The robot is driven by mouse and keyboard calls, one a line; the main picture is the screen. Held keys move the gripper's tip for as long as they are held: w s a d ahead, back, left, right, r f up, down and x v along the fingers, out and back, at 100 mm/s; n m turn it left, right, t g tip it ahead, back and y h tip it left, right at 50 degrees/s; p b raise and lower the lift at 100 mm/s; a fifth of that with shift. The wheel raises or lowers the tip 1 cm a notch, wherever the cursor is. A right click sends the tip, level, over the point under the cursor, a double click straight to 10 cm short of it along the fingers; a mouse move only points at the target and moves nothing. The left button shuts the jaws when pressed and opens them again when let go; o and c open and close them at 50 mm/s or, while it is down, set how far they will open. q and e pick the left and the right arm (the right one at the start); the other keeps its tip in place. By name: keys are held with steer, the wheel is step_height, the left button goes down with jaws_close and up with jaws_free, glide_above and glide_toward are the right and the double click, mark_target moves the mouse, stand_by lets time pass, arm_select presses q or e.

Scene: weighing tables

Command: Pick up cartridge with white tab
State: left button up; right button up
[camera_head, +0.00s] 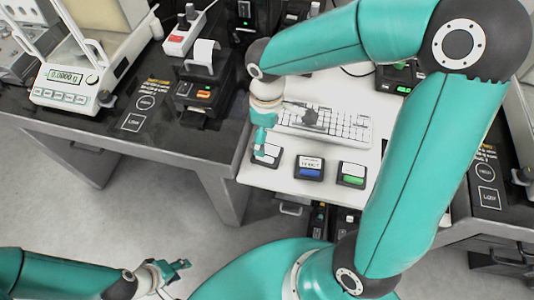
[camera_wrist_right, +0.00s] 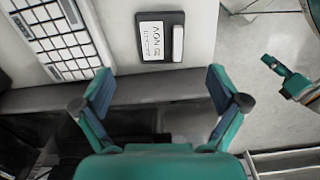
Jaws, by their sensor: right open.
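The cartridge with the white tab (camera_head: 267,155) is dark with a white label and lies on the white table near its front edge, leftmost of three. In the right wrist view the cartridge (camera_wrist_right: 160,37) lies beyond the fingertips, its white tab on the right side. My right gripper (camera_head: 264,138) hangs over it and partly hides it in the head view. In the wrist view the right gripper (camera_wrist_right: 162,88) is open with nothing between its fingers. My left gripper (camera_head: 172,271) is over the floor at lower left, away from the table; its opening is unclear.
A blue-tab cartridge (camera_head: 310,168) and a green-tab cartridge (camera_head: 351,174) lie to the right on the white table (camera_head: 258,178). A keyboard (camera_head: 325,126) lies behind them. A balance (camera_head: 75,80) and a label printer (camera_head: 196,90) stand on the dark table at left.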

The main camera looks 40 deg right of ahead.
mark_target(267, 153)
steer(key=shift+s+f+b, duration=0.1)
steer(key=shift+f+b, duration=0.25)
steer(key=shift+f, duration=3.5)
steer(key=c, duration=1.3)
steer(key=shift+o, duration=0.2)
steer(key=shift+r, duration=0.1)
